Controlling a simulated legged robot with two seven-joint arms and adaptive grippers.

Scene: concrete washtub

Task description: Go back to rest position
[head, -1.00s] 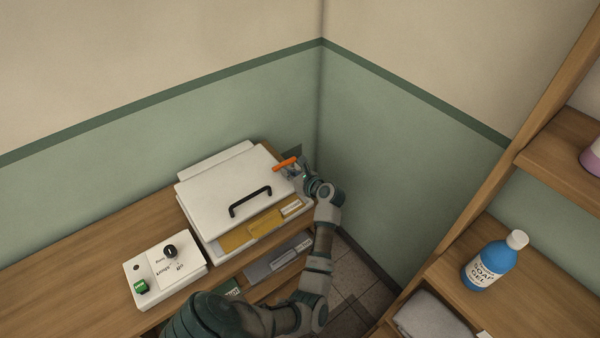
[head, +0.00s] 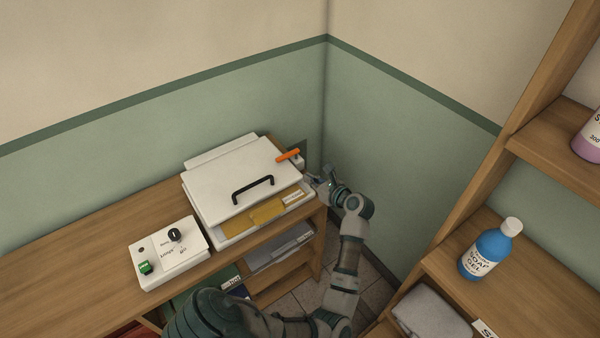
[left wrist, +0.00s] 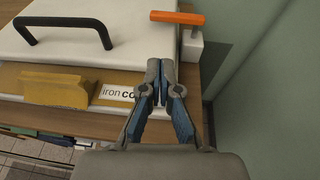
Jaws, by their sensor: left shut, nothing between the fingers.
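My left gripper (head: 314,175) is at the right front corner of a white lidded box on the wooden bench. In the left wrist view my left gripper (left wrist: 160,92) is shut with nothing between its fingers. The white box (head: 228,172) has a black handle (head: 253,189) on its lid and an orange lever (head: 288,155) at its right side. The lever also shows in the left wrist view (left wrist: 177,17), beyond the fingertips and apart from them. My right gripper is in neither view.
A white control box (head: 170,252) with a black knob and green switch stands on the bench (head: 75,260). At right, a wooden shelf (head: 450,262) holds a blue soap bottle (head: 487,252) and a grey folded cloth (head: 430,314). Floor shows between bench and shelf.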

